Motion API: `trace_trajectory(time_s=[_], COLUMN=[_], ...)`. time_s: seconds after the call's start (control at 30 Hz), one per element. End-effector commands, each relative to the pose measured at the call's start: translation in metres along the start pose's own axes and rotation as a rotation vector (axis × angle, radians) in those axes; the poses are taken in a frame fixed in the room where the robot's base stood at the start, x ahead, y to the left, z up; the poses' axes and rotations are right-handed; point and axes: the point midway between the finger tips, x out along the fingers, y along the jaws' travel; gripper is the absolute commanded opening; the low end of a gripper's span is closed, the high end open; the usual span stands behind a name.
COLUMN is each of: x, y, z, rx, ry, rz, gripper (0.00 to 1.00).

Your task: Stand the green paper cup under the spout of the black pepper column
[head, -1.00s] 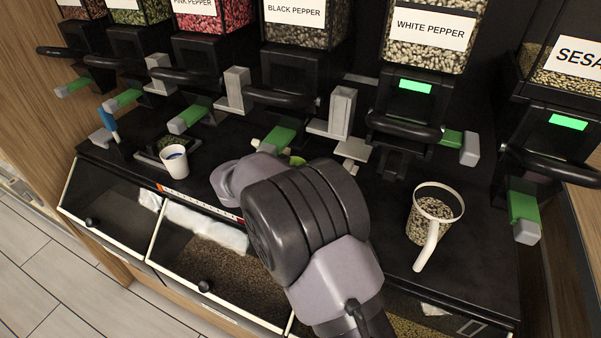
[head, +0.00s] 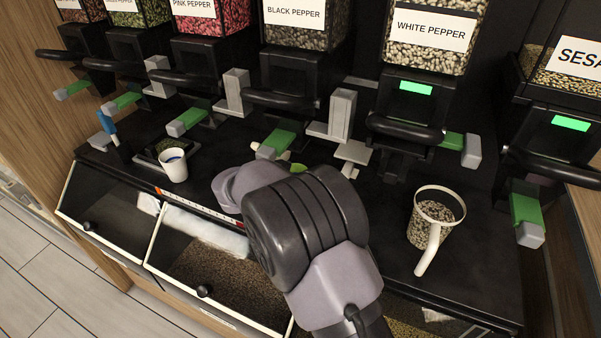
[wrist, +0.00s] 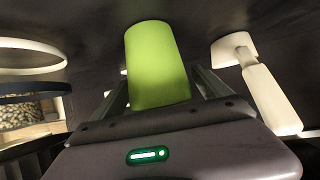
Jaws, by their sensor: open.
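The black pepper column (head: 295,14) stands at the back centre in the head view, with a dark handle and a green lever (head: 275,142) below it. The green paper cup (wrist: 157,62) shows in the wrist view between the two fingers of my gripper (wrist: 162,82), which is open. I cannot tell whether either finger touches it. In the head view only a small bit of the green cup (head: 298,168) shows past my wrist, in front of the black pepper column. My fingers and the cup's base are hidden there.
A white pepper column (head: 430,35) stands to the right, with a handled jug of pepper (head: 436,218) in front. A white cup (head: 174,165) stands at left. Grey brackets (head: 341,118) stand between the columns. In the wrist view a white scoop-like thing (wrist: 262,88) lies right of the cup.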

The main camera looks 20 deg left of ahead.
Motion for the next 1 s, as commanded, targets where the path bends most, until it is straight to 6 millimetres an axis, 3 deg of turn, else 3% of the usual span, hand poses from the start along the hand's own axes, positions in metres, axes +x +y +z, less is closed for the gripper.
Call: trace_trajectory(time_s=[0.2, 0.4, 0.53, 1.0], x=[-0.065, -0.106, -0.115, -0.115], y=[-0.002, -0.001, 0.0, 0.0], z=[-0.004, -0.002, 0.0, 0.0], rx=[-0.002, -0.001, -0.001, -0.001], ry=[0.0, 0.0, 0.0, 0.0], rz=[-0.005, -0.003, -0.002, -0.002], gripper=[0.87, 0.87, 0.87, 0.87])
